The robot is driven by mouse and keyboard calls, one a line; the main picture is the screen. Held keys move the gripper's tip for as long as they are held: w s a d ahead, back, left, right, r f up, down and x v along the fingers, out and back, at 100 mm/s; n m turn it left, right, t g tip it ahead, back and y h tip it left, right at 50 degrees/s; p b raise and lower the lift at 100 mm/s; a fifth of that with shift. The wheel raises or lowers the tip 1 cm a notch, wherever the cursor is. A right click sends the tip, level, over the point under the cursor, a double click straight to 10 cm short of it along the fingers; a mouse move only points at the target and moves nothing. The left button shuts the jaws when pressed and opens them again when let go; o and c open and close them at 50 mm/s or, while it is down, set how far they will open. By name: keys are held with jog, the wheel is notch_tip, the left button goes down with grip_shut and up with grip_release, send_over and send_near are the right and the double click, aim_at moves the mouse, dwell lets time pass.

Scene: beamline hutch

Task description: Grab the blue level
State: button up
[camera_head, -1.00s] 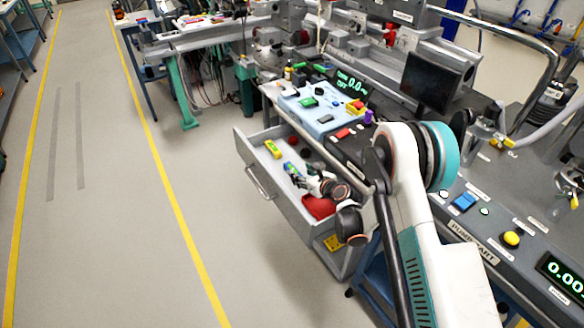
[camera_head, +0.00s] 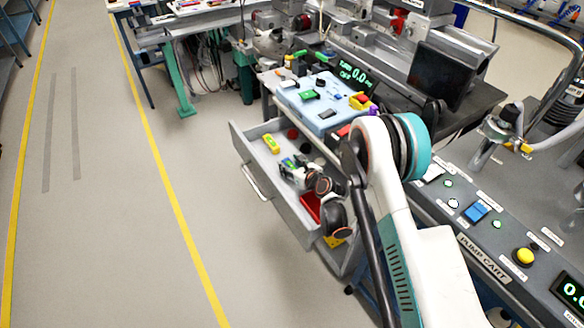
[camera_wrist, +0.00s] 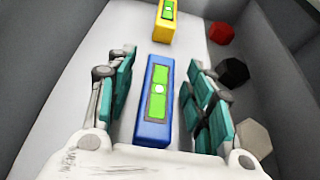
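The blue level (camera_wrist: 157,104), a blue bar with green vials, lies on the drawer floor in the wrist view. My gripper (camera_wrist: 160,85) is open, with one teal-padded finger on each side of the level and a visible gap on both sides. In the head view my gripper (camera_head: 290,170) reaches down into the open drawer (camera_head: 240,150) and mostly hides the level. I cannot tell how far the fingertips are above the drawer floor.
A yellow level (camera_wrist: 166,20) lies beyond the blue one, also visible in the head view (camera_head: 271,143). A red piece (camera_wrist: 221,33), a black hexagonal piece (camera_wrist: 233,72) and a pale hexagonal piece (camera_wrist: 254,138) lie to the right.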

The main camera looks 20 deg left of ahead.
grip_shut()
